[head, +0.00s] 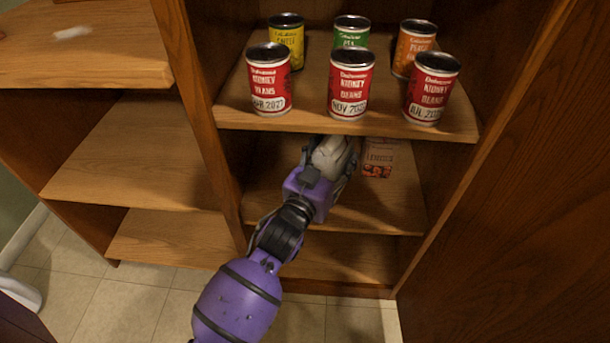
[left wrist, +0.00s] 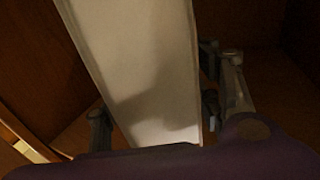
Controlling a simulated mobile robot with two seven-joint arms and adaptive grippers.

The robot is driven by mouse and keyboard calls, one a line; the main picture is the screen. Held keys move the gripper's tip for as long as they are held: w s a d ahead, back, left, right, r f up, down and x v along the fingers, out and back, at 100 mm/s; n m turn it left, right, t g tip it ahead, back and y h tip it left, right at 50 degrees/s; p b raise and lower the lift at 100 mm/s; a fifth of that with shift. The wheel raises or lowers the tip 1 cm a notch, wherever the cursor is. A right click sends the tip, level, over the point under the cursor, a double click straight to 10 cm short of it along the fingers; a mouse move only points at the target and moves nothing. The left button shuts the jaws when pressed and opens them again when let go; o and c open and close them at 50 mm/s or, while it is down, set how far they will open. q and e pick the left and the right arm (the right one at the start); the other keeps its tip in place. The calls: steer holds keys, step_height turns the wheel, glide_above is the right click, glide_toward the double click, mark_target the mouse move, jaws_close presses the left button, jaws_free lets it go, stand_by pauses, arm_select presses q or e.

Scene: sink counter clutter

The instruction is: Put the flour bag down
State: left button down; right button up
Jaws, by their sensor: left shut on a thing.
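The flour bag is the large pale, flat-sided thing (left wrist: 140,75) that fills the middle of the left wrist view; no print on it can be read there. My left gripper (left wrist: 163,108) has one finger on each side of it and is shut on it. In the head view my left gripper (head: 336,160) reaches into the cabinet, under the shelf with the cans and above the middle shelf (head: 385,205). My wrist hides most of the bag there. I cannot tell whether the bag's base touches the shelf. My right gripper is not in view.
Several cans stand on the shelf above, with red kidney bean cans (head: 350,85) along its front. A printed packet with red pictures (head: 378,158) is on the middle shelf, right of my gripper. Cabinet walls close in both sides. The left-hand shelves (head: 130,155) are mostly bare.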

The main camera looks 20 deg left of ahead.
arm_select(q)
steer(key=s+a, duration=0.2)
steer(key=a, duration=0.4)
step_height(320, 180, down, 7)
steer(key=b, duration=0.4)
steer(key=shift+w+a+r, duration=0.15)
steer(key=shift+r, duration=0.05)
steer(key=c, duration=0.6)
jaws_free()
steer(key=shift+f, duration=0.3)
steer(key=s, duration=0.4)
steer(key=s+a+p, duration=0.1)
steer(key=s, duration=0.3)
steer(key=s+p, duration=0.1)
steer(key=s, duration=0.3)
steer(key=shift+a+r, duration=0.15)
